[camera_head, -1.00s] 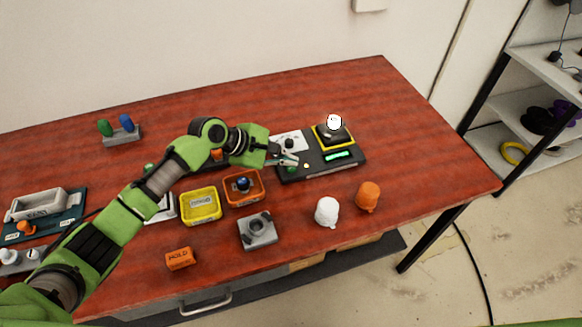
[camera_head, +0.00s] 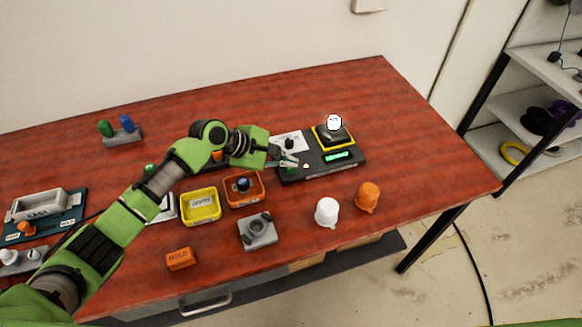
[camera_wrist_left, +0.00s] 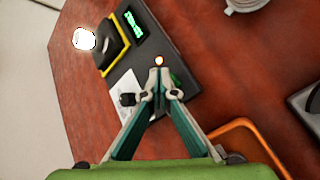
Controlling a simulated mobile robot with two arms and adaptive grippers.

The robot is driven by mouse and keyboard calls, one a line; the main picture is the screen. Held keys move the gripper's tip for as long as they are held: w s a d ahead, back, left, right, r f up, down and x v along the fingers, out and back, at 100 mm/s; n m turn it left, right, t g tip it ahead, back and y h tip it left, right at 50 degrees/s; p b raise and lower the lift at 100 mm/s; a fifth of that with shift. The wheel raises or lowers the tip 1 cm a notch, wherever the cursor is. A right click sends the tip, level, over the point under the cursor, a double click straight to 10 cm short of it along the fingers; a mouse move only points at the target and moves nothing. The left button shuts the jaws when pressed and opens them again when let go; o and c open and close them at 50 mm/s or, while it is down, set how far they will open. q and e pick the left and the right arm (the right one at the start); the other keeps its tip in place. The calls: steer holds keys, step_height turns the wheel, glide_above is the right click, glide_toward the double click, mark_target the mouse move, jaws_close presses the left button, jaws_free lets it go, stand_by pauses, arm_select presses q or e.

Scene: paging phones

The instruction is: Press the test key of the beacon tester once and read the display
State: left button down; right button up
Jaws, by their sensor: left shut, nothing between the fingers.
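The beacon tester (camera_head: 325,170) is a flat dark unit on the red table. It has a green lit display (camera_head: 338,156), whose characters are too small to read; the display also shows in the left wrist view (camera_wrist_left: 134,26). A beacon with a glowing white cap (camera_head: 334,122) sits in its yellow-edged holder (camera_head: 318,141). A small orange-lit round spot (camera_wrist_left: 159,60) is on the tester just beyond my fingertips. A green part (camera_wrist_left: 175,76) is partly hidden beside the right fingertip. My left gripper (camera_wrist_left: 159,82) is shut and empty, its tips over the tester; contact cannot be told.
A white sheet with a dark knob (camera_head: 290,143) lies left of the tester. A white cap (camera_head: 327,211) and an orange cap (camera_head: 368,196) stand in front. Yellow tray (camera_head: 201,221), orange tray (camera_head: 258,200) and grey block (camera_head: 258,243) stand nearer. The table's right side is clear.

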mark_target(289, 170)
arm_select(q)
steer(key=shift+f, duration=0.75)
stand_by(0.6)
steer(key=shift+r, duration=0.1)
steer(key=shift+r+p, duration=0.85)
steer(key=shift+p, duration=0.35)
step_height(289, 170, up, 5)
steer(key=p, duration=0.6)
steer(key=shift+r, duration=0.1)
steer(key=shift+s+f, duration=0.1)
steer(key=shift+f, duration=0.1)
